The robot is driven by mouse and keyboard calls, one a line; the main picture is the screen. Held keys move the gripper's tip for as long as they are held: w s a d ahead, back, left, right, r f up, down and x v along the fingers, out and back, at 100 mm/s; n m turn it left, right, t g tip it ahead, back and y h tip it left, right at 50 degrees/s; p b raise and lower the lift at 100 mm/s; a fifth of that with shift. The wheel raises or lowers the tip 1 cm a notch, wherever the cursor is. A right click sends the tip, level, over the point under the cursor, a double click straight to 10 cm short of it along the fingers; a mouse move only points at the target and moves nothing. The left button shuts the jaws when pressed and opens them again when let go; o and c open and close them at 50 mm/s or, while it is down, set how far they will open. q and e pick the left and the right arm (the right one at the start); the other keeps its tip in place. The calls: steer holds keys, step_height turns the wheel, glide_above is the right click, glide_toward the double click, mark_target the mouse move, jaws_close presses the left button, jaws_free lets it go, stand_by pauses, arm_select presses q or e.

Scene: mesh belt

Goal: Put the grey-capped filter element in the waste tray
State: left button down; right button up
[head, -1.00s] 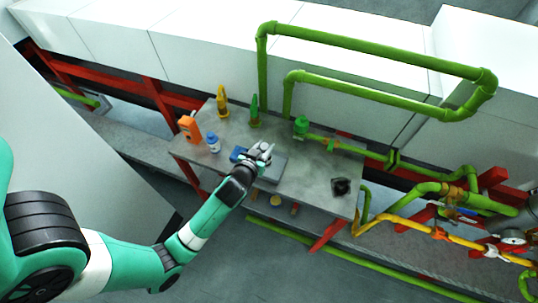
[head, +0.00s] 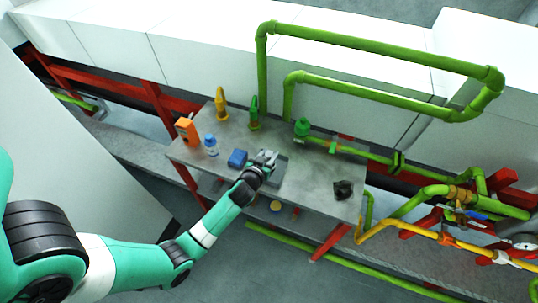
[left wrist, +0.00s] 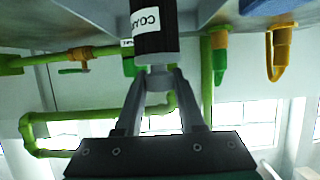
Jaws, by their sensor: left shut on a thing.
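In the left wrist view my left gripper (left wrist: 152,82) is shut on a black cylinder (left wrist: 154,32) with a white label; its grey end sits between the fingertips. I take it for the grey-capped filter element, though the cap is mostly covered by the fingers. In the head view my left gripper (head: 267,160) is over a flat dark grey tray (head: 279,172) on the bench. The cylinder cannot be made out there, so its height above the tray is unclear. I take this tray for the waste tray. My right gripper is not in view.
A blue block (head: 238,158) stands just left of the tray. A bottle (head: 211,144), orange box (head: 187,130), yellow (head: 221,104) and green (head: 254,112) items stand behind. A black object (head: 343,189) lies right; green pipes (head: 360,152) run behind. Bench between tray and black object is clear.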

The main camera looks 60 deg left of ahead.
arm_select(q)
steer(key=c, duration=0.5)
jaws_free()
steer(key=shift+f, duration=0.1)
steer(key=shift+r+p, duration=0.3)
steer(key=shift+p, duration=0.05)
steer(key=p+v, duration=0.1)
steer(key=v, duration=1.1)
steer(key=shift+s+f, duration=0.1)
steer(key=shift+f, duration=0.1)
